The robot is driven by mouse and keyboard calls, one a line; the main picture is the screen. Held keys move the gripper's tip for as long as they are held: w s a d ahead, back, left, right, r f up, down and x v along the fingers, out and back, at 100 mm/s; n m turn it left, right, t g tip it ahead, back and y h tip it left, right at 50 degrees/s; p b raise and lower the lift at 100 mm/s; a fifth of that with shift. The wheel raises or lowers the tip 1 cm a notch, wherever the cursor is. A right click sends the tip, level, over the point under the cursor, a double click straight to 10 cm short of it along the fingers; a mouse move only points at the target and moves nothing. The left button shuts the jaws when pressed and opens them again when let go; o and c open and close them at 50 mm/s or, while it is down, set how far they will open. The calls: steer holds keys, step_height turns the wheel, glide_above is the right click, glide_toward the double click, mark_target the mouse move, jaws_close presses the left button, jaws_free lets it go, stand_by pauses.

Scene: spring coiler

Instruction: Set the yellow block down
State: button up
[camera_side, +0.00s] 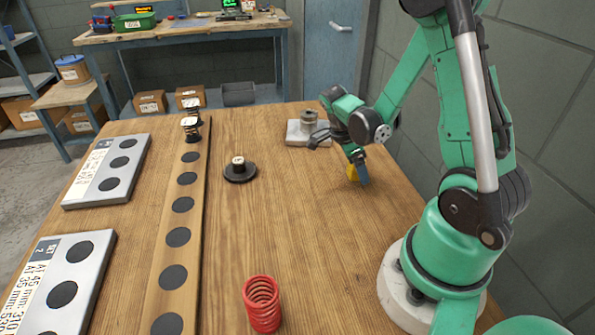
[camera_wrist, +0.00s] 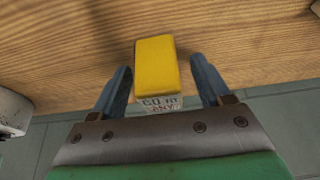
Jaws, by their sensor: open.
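The yellow block (camera_side: 352,172) is on the wooden table near its right side, mostly hidden behind a finger of my gripper (camera_side: 359,170) in the side view. In the wrist view, the yellow block (camera_wrist: 156,68) is between the two blue fingers of my gripper (camera_wrist: 160,84). There is a gap on both sides of it, and the gap is wider on the right. A face with printed lettering shows below the yellow top. The jaws are open and hold nothing. The block looks to rest on the table, though its underside is hidden.
A red coil spring (camera_side: 262,303) stands at the front of the table. A black disc with a hub (camera_side: 239,170) sits mid-table. A wooden strip with dark spots (camera_side: 172,243) and two grey plates (camera_side: 107,172) lie left. A grey block with a cylinder (camera_side: 304,131) stands behind my gripper.

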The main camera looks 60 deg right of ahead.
steer(key=v, duration=1.1)
steer(key=w+a+r+n+t+y, duration=0.1)
steer(key=a+n+t, duration=0.4)
steer(key=n, duration=0.8)
steer(key=w+a+r+n+t+y, duration=0.1)
steer(key=a+n+t, duration=0.4)
steer(key=a+n, duration=0.5)
steer(key=shift+w+r+n+y, duration=0.4)
steer(key=shift+n+y, duration=0.2)
steer(key=shift+n, duration=1.4)
steer(key=shift+a, duration=0.1)
